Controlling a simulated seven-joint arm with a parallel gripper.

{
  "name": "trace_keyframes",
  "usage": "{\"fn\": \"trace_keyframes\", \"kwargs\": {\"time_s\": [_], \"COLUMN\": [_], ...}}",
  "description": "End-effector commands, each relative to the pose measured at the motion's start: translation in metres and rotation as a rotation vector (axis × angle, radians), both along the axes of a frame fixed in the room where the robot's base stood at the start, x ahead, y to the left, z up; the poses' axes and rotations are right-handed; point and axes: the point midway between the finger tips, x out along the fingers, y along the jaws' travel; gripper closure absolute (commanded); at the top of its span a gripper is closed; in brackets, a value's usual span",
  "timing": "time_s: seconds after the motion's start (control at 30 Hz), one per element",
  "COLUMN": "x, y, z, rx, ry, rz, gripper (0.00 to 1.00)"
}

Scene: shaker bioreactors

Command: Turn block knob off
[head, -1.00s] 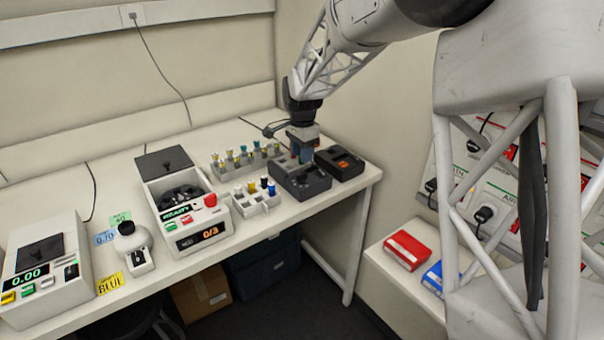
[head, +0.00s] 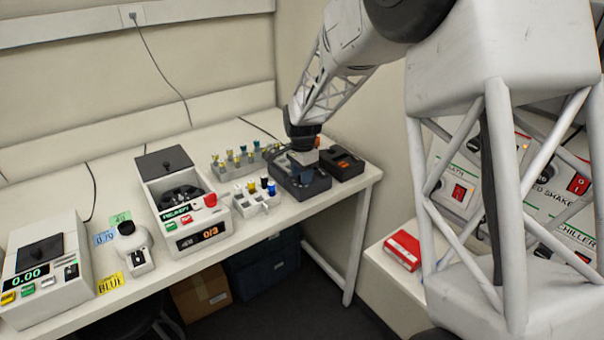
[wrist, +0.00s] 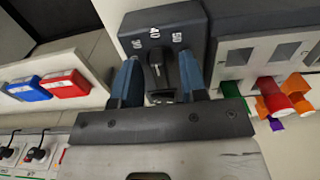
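The block is a dark heater box (head: 312,190) near the right end of the bench in the head view. In the wrist view its dark panel (wrist: 136,24) carries white numbers 30, 40 and 50 around a black knob (wrist: 157,68). The knob's upper end lies just below the 40, but its exact setting is hard to read. My gripper (wrist: 160,66) is open, with one blue finger on each side of the knob. A gap shows on both sides, so it is not closed on it. In the head view my gripper (head: 302,172) hides the knob.
A grey well block (wrist: 233,58) with coloured caps sits close beside my right finger in the wrist view. A second black box (head: 343,163) stands right of the heater. A small tube rack (head: 248,206) and a centrifuge (head: 178,200) stand to its left.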

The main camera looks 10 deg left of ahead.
Motion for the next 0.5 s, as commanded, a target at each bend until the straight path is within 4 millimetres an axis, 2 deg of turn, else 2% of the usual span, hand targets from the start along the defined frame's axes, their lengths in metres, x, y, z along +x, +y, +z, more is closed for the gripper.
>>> {"fn": "trace_keyframes", "kwargs": {"time_s": [0.17,0.4,0.5], "x": [0.0000,0.0000,0.0000], "y": [0.0000,0.0000,0.0000], "z": [0.0000,0.0001,0.0001], "rx": [0.000,0.000,0.000], "ry": [0.000,0.000,0.000], "rz": [0.000,0.000,0.000], "gripper": [0.62,0.99,1.00]}}
